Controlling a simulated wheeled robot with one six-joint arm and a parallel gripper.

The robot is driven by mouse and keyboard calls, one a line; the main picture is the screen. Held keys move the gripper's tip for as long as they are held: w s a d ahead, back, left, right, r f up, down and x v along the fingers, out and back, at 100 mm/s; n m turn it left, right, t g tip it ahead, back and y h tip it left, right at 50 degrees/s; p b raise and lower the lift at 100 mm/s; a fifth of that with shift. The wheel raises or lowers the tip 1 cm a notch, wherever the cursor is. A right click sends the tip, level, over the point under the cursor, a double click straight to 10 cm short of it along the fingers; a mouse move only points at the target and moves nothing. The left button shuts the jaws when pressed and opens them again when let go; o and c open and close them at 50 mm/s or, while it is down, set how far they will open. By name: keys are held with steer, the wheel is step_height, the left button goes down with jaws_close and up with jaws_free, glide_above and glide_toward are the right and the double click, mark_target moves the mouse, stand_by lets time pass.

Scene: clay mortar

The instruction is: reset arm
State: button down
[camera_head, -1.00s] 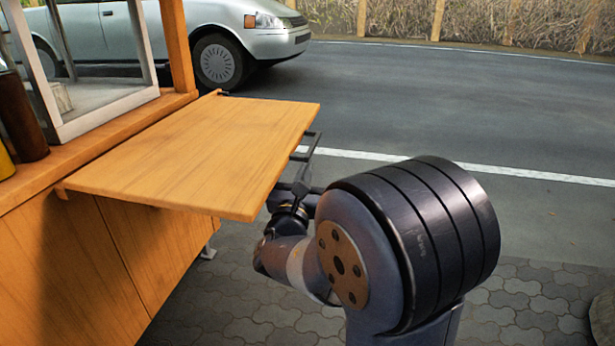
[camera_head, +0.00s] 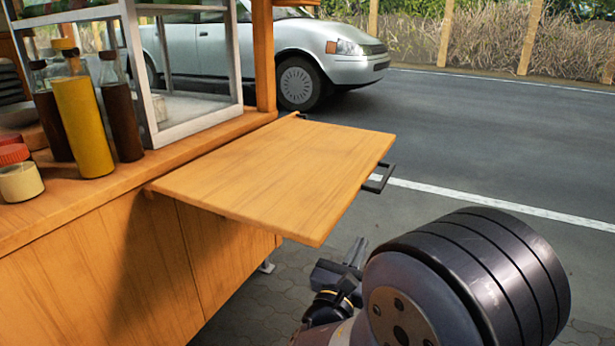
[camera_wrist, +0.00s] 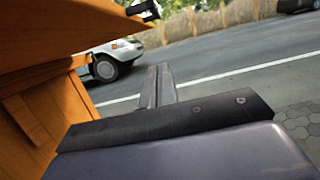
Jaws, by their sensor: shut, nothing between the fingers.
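My gripper (camera_head: 354,252) is below and to the near side of the fold-out wooden shelf's outer edge, apart from it. Its fingers are together and empty; they also show in the wrist view (camera_wrist: 159,80), pointing ahead toward the road. The flat wooden shelf (camera_head: 290,172) sticks out level from the stall. A dark handle (camera_head: 381,178) sits on its right edge, away from my gripper. In the wrist view the shelf's underside (camera_wrist: 65,25) is at upper left.
The wooden stall (camera_head: 90,270) stands at left, with a yellow bottle (camera_head: 83,125), a dark bottle (camera_head: 121,115), a red-lidded jar (camera_head: 18,182) and a glass case on its counter. A silver car (camera_head: 255,50) is behind. Open road lies to the right.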

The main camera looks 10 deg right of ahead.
steer(key=w+d+r+p, duration=0.1)
steer(key=w+d+r, duration=0.4)
steer(key=w, duration=0.3)
steer(key=shift+d+r, duration=0.25)
steer(key=shift+r, duration=0.5)
steer(key=shift+f, duration=0.1)
